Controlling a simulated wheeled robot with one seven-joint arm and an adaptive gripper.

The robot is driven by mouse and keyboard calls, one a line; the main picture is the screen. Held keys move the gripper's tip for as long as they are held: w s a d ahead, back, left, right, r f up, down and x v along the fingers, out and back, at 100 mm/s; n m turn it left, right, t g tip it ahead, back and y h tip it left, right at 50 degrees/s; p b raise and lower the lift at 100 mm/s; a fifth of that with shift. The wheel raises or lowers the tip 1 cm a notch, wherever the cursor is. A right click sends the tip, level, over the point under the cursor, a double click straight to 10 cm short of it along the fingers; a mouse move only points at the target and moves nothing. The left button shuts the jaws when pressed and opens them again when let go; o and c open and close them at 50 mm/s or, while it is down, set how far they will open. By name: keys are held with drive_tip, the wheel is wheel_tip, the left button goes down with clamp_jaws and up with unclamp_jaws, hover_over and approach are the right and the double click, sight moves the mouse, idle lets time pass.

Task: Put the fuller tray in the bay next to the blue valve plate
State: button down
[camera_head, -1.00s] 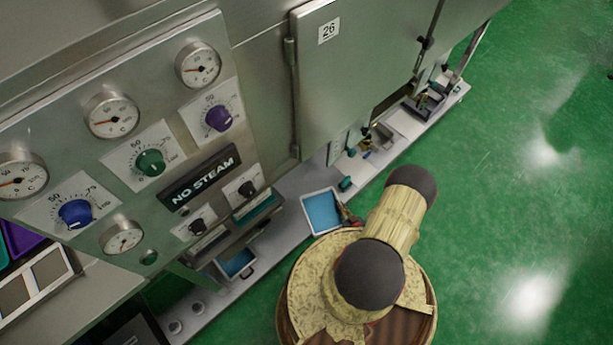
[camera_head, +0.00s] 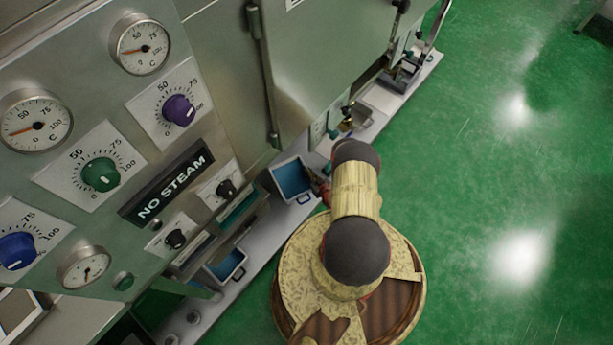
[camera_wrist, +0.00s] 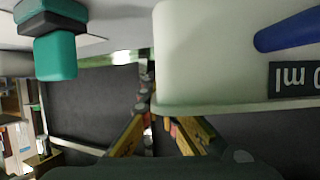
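A white-rimmed tray with a blue inside (camera_head: 293,180) is beside the lower machine panel in the head view. My gripper (camera_head: 322,190) is at its right edge, mostly hidden by my arm. Another blue tray (camera_head: 226,264) sits lower left under the panel. A blue knob plate (camera_head: 20,245) is at the panel's left edge. I cannot tell how full either tray is.
The panel carries purple (camera_head: 178,110) and green (camera_head: 101,174) knobs and a "NO STEAM" sign (camera_head: 166,183). A grey ledge (camera_head: 262,250) runs below it. A teal-and-black fitting (camera_wrist: 55,45) is close in the wrist view. Green floor (camera_head: 480,180) is open at right.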

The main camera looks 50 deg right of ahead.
drive_tip(key=shift+w+d+f+b, duration=0.2)
drive_tip(key=shift+w+f+b, duration=0.1)
drive_tip(key=shift+w+f, duration=0.35)
drive_tip(key=shift+w+d+f+b, duration=0.15)
drive_tip(key=shift+f+b, duration=0.7)
drive_tip(key=shift+f, duration=0.9)
drive_tip(key=shift+f, duration=0.15)
drive_tip(key=c, duration=2)
unclamp_jaws()
drive_tip(key=shift+c, duration=0.2)
drive_tip(key=p+v, duration=0.4)
drive_tip(key=v, duration=0.8)
